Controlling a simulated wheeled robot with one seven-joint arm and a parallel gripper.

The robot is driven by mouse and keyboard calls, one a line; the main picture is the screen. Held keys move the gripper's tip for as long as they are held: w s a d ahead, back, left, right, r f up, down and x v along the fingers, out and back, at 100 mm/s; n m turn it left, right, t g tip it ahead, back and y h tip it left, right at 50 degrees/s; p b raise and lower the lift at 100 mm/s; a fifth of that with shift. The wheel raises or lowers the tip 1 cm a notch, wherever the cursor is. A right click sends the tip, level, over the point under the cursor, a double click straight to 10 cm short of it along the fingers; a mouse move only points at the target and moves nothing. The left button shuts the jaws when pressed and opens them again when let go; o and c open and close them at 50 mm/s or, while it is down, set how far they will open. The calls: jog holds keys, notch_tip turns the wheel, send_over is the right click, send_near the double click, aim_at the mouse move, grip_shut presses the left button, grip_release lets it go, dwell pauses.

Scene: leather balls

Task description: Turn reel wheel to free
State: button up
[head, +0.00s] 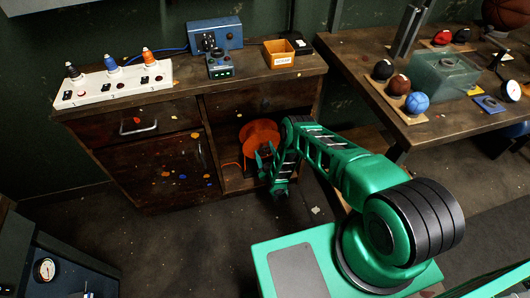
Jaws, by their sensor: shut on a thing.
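An orange reel wheel (259,130) sits in the open lower compartment of the wooden cabinet, under its right drawer. My gripper (264,157) reaches into the front of this compartment, at the lower front of the reel. It is shut on the reel wheel, though its fingertips are small and dark here. My green arm and wrist cover the reel's right and lower parts. A thin orange cord or hose (232,165) shows at the lower left of the reel.
The cabinet top (190,85) holds a white strip (118,88) with three coloured plugs, blue boxes (214,36) and an orange bin (280,53). A table (350,50) with several balls stands at right. A dark unit with a gauge (44,268) is lower left.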

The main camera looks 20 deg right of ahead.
jog(key=n, duration=0.7)
jog(key=shift+s+a+f, duration=0.25)
jog(key=shift+a+f, duration=0.05)
jog(key=shift+f, duration=0.1)
jog(key=n, duration=0.5)
jog(key=shift+f, duration=0.1)
jog(key=n, duration=0.3)
jog(key=shift+d+f+n, duration=0.1)
jog(key=shift+n, duration=0.2)
jog(key=n, duration=0.3)
jog(key=shift+n, duration=0.3)
jog(key=n, duration=0.4)
jog(key=shift+w+d+f, duration=0.1)
jog(key=shift+d, duration=0.1)
jog(key=n, duration=0.5)
jog(key=shift+w+d+n, duration=0.1)
jog(key=shift+n, duration=1.5)
jog(key=shift+w+r, duration=0.1)
jog(key=shift+r, duration=0.1)
